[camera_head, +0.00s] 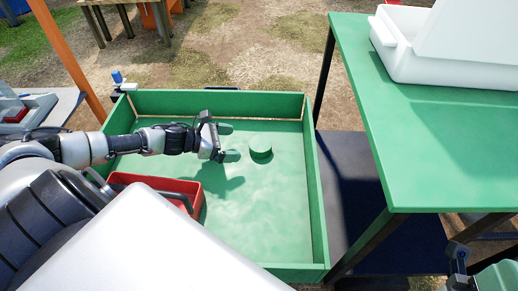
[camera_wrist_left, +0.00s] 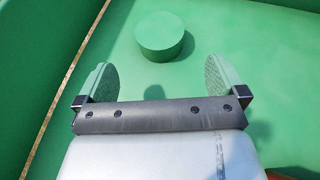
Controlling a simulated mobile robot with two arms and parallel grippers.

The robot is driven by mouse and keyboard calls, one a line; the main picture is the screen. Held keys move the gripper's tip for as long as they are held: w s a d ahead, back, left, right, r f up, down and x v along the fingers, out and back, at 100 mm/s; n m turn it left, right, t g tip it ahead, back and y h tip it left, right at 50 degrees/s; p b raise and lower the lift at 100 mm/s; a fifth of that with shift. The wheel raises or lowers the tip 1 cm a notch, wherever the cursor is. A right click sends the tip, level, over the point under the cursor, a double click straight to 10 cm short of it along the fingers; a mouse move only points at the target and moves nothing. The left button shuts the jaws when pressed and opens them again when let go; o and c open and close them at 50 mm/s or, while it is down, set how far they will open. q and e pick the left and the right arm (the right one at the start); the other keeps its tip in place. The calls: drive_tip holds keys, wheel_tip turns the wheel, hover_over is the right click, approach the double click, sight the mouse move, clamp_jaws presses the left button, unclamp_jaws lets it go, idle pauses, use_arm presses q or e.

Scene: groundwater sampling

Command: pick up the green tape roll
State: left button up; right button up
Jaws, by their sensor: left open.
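The green tape roll (camera_head: 260,148) is a short green cylinder standing flat on the floor of a green tray (camera_head: 313,190). My left gripper (camera_head: 230,142) is just left of it, with its fingers pointing toward it. In the left wrist view, the tape roll (camera_wrist_left: 160,36) lies ahead of the open, empty fingers (camera_wrist_left: 160,77), roughly centred between them and apart from both. My right gripper (camera_head: 480,272) is partly in view at the bottom right corner, cut off by the frame.
A red bin (camera_head: 160,183) stands in the tray's left part, partly hidden by my body. Raised walls edge the tray. A green table (camera_head: 440,140) with a white container (camera_head: 440,67) stands to the right. The tray floor around the roll is clear.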

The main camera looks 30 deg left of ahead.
sight(259, 144)
use_arm(q)
drive_tip(key=b+x, duration=0.1)
drive_tip(key=x, duration=0.3)
drive_tip(key=shift+w+d+f, duration=0.1)
drive_tip(key=shift+w+d, duration=0.15)
drive_tip(key=shift+w, duration=0.05)
drive_tip(key=b+x, duration=0.1)
drive_tip(key=x, duration=0.3)
drive_tip(key=shift+w, duration=0.1)
drive_tip(key=shift+w+d+b, duration=0.3)
drive_tip(key=shift+w+d, duration=0.1)
drive_tip(key=shift+w, duration=0.05)
drive_tip(key=shift+c, duration=0.3)
drive_tip(key=c, duration=0.7)
drive_tip(key=shift+c, duration=1)
